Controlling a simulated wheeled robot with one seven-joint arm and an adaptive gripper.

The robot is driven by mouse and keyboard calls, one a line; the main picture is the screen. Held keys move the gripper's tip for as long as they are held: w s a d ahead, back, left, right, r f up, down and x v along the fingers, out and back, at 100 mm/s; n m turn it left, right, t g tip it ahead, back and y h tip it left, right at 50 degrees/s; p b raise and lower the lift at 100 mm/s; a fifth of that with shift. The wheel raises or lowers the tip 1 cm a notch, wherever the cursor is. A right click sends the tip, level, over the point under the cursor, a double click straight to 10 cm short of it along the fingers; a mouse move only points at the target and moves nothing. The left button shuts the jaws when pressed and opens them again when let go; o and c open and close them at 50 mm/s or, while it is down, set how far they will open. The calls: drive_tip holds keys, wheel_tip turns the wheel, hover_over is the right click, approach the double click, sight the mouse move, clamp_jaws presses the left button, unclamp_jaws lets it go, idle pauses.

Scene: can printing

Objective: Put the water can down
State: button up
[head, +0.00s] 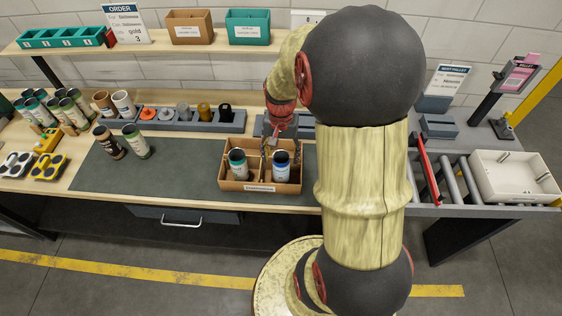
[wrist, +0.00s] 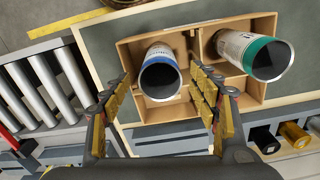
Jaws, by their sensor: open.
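A white can with a blue rim (head: 281,166), likely the water can, stands in the right part of a divided cardboard box (head: 259,188) on the dark mat. It also shows in the wrist view (wrist: 160,73), leaning a little in its compartment. My gripper (wrist: 160,88) is open, with one finger on each side of this can; whether the fingers touch it is not clear. In the head view my gripper (head: 282,150) is just above the box. A second can with a teal-green rim (head: 238,165) stands in the left part of the box and also shows in the wrist view (wrist: 255,53).
Behind the mat is a grey rack (head: 190,121) of small coloured pots. More cans crowd the far left. A roller conveyor with a white tray (head: 515,178) is at right. The mat's middle is clear.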

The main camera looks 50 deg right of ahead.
drive_tip(key=shift+r, duration=0.8)
drive_tip(key=s+a+r+n+t, duration=0.2)
drive_tip(key=a+r+n, duration=0.4)
drive_tip(key=a+r, duration=0.4)
drive_tip(key=s+a+r+n+t, duration=0.3)
drive_tip(key=s+a+r+n, duration=0.2)
drive_tip(key=a+r, duration=0.5)
drive_tip(key=a, duration=0.2)
drive_tip(key=shift+s+a+n+t, duration=0.25)
drive_tip(key=shift+a+n+t, duration=0.05)
drive_tip(key=shift+n, duration=0.1)
wheel_tip(320, 180, down, 6)
drive_tip(key=b, duration=0.6)
